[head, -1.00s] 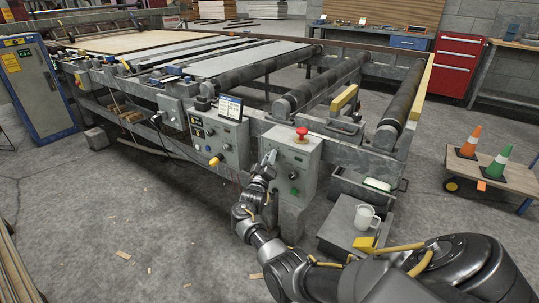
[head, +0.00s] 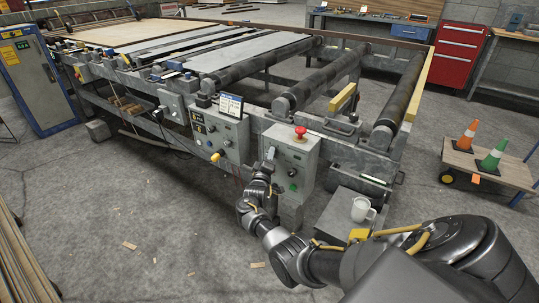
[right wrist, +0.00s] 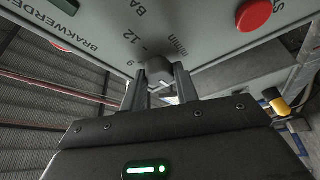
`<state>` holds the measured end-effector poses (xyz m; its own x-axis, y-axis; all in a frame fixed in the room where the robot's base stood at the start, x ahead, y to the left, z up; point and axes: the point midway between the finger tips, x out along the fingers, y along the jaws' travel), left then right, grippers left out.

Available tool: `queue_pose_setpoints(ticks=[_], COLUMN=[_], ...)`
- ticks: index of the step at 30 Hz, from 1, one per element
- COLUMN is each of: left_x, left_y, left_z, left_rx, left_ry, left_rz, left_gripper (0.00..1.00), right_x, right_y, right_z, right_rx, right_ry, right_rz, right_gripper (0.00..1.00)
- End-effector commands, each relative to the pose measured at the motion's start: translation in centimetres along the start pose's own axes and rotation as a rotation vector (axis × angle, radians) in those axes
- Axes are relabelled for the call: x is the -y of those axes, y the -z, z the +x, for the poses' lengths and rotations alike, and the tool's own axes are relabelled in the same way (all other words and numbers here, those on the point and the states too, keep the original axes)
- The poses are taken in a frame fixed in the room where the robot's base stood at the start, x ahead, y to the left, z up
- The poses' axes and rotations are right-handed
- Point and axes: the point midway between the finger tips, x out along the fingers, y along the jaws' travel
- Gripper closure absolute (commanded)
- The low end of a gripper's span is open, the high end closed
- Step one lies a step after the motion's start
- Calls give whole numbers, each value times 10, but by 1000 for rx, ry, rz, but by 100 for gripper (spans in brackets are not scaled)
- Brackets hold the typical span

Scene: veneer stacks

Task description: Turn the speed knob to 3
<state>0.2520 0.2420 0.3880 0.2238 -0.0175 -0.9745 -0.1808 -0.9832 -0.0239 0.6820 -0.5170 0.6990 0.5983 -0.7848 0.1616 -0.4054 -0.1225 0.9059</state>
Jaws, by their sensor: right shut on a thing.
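A grey control box (head: 303,154) stands at the front of the machine, with a red mushroom button (head: 300,132) on top. My right gripper (head: 270,153) is at the left part of its front face. In the right wrist view my right gripper (right wrist: 158,85) is shut on a dark grey knob (right wrist: 157,68), one finger on each side. Printed marks 9, 12 and "m/min" show around the knob on the panel (right wrist: 190,35). Which mark the knob points to cannot be told. In the head view the gripper hides the knob. My left gripper is out of view.
The red button (right wrist: 254,14) is close to the right of the knob. A second control box (head: 222,138) with a yellow-orange handle (head: 216,157) and small screen is to the left. A white mug (head: 362,209) stands near my right arm.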

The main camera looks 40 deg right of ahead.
Motion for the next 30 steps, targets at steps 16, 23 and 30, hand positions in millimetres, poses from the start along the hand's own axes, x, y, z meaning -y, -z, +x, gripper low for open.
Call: queue_pose_setpoints(ticks=[16,23,30], left_x=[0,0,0], left_y=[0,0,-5], left_z=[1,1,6], left_rx=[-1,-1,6], left_ry=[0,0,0], left_rz=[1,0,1], left_gripper=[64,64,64], right_x=[0,0,0], right_y=[0,0,1], right_z=[0,0,-17], right_rx=[-2,0,-2], right_ry=[1,1,3], right_rz=[-4,-4,-4], right_gripper=[50,48,48])
